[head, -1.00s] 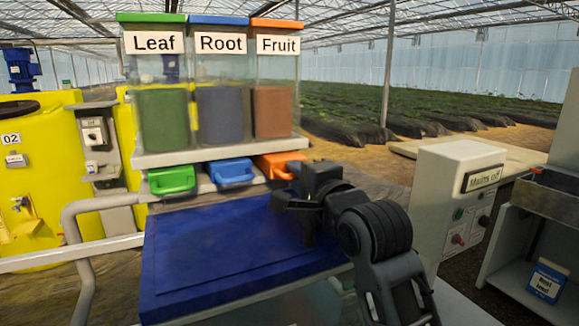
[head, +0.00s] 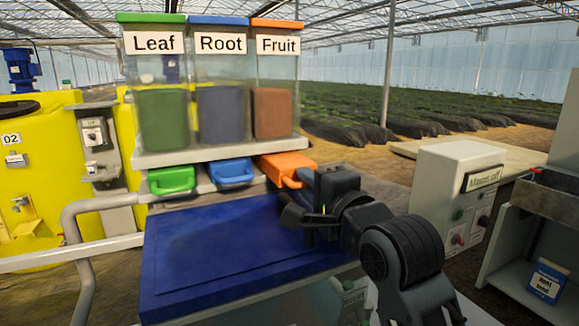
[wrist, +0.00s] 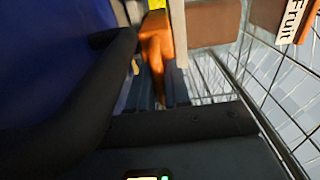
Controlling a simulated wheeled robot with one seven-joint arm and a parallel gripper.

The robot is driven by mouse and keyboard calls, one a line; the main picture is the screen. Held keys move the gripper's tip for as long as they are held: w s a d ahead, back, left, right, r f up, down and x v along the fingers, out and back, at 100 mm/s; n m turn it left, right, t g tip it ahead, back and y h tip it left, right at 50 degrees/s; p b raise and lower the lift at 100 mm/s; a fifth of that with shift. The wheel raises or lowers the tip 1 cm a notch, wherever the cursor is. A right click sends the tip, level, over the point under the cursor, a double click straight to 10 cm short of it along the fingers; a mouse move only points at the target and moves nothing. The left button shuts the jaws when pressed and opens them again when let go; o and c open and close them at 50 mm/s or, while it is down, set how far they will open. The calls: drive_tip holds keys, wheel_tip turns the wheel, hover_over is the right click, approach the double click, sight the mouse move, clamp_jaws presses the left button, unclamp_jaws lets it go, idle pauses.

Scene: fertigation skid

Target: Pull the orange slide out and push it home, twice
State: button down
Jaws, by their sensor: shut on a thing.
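The orange slide (head: 283,166) sits under the Fruit hopper (head: 272,95), at the right end of the row. It sticks out forward from under the shelf, beyond its neighbours. My gripper (head: 305,190) is shut on its front end, and the dark fingers hide the part they hold. In the wrist view the orange slide (wrist: 156,45) runs up the picture from beside the dark finger; the exact contact is shadowed and hard to see.
The green slide (head: 172,180) and blue slide (head: 232,172) are to the left, in line with each other. A blue tray top (head: 220,250) lies below my gripper. A grey rail (head: 85,235) stands at left, a control box (head: 455,200) at right.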

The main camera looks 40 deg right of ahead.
sight(293, 171)
drive_tip(key=shift+x, duration=3.45)
drive_tip(key=c, duration=1)
unclamp_jaws()
drive_tip(key=shift+s+f, duration=0.1)
drive_tip(key=shift+s, duration=0.1)
drive_tip(key=shift+v, duration=3.4)
